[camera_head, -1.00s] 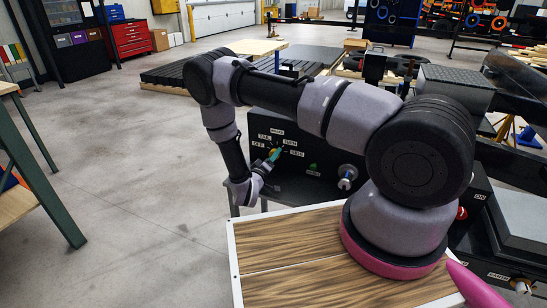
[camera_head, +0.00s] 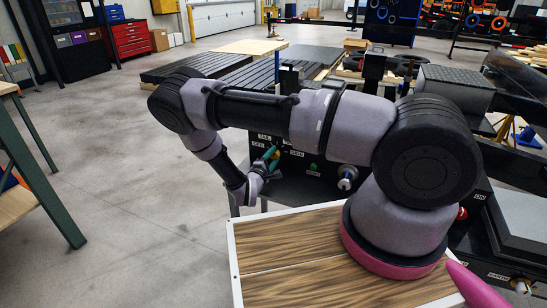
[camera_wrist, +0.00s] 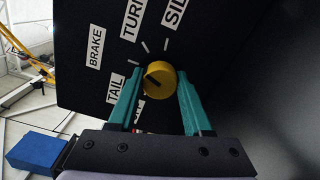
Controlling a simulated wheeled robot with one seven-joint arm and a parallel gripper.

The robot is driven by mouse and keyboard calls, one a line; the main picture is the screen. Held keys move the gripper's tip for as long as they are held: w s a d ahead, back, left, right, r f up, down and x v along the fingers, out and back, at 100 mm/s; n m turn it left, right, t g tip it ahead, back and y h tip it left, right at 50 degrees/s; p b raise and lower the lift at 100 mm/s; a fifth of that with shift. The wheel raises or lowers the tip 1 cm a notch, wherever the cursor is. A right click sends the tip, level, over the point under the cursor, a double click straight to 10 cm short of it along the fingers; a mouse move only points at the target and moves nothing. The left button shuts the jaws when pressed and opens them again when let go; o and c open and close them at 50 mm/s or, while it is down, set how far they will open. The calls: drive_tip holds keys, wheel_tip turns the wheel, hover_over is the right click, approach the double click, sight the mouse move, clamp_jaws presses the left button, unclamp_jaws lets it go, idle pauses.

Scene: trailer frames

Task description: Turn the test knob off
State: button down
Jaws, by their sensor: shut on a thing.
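The yellow test knob (camera_wrist: 160,78) is on a black panel (camera_wrist: 95,85) in the wrist view. My gripper (camera_wrist: 161,84) has its two teal fingers on either side of the knob, shut on it. A dark mark on the knob's face lies toward its left side, roughly facing the TAIL label (camera_wrist: 115,88). BRAKE (camera_wrist: 95,47), TURN (camera_wrist: 132,18) and SIDE (camera_wrist: 174,12) labels sit around it. The OFF label is mostly hidden behind the left finger. In the head view my gripper (camera_head: 272,157) is at the panel's left part, and the knob is largely hidden.
A green indicator (camera_head: 313,167) and a round silver connector (camera_head: 347,177) are right of the knob on the panel. A wood-topped surface (camera_head: 290,265) lies in front. Open concrete floor (camera_head: 130,220) spreads left.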

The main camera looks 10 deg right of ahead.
drive_tip(key=n, duration=0.4)
drive_tip(key=shift+n, duration=0.3)
drive_tip(key=n, duration=1)
drive_tip(key=shift+n, duration=0.4)
drive_tip(key=n, duration=0.4)
drive_tip(key=shift+a+n, duration=0.1)
drive_tip(key=shift+n, duration=0.2)
drive_tip(key=shift+c, duration=1.6)
unclamp_jaws()
drive_tip(key=v, duration=1)
drive_tip(key=shift+s+a, duration=0.2)
drive_tip(key=shift+s, duration=0.1)
